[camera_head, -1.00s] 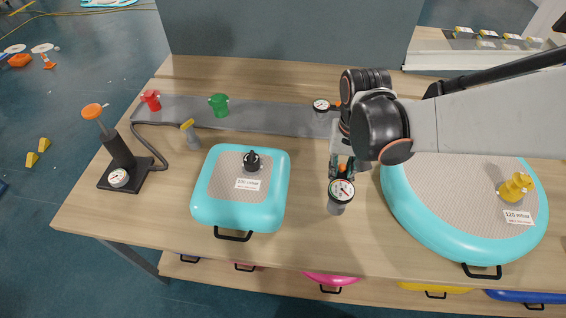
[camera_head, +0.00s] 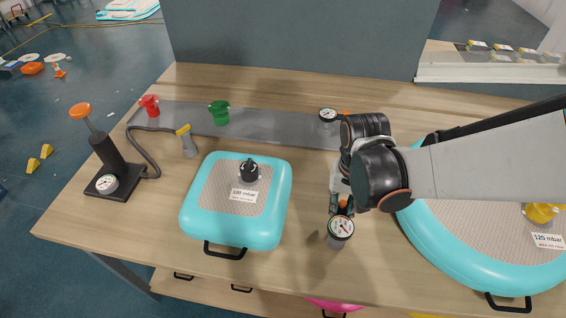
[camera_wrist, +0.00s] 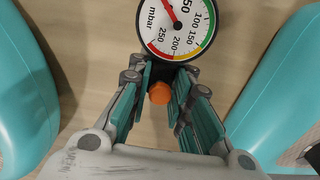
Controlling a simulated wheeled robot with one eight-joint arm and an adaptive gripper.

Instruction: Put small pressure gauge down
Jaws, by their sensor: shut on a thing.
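The small pressure gauge (camera_head: 341,228) has a round white dial with a black rim and a grey body. It is between the two turquoise inflatables, over the front part of the workbench (camera_head: 300,268). My gripper (camera_head: 342,207) is shut on it from behind. In the wrist view the dial (camera_wrist: 176,22) is at the top, beyond the fingertips (camera_wrist: 166,72), with an orange knob (camera_wrist: 160,92) between the fingers. I cannot tell whether the gauge's base touches the wood.
The square inflatable (camera_head: 195,222) is left of my gripper; the round one (camera_head: 440,255) is right. Another gauge (camera_head: 328,116) stands on the grey strip (camera_head: 260,122) behind, with red (camera_head: 149,105) and green (camera_head: 219,112) fittings. A pump (camera_head: 108,155) stands at left. Bare wood lies around the held gauge.

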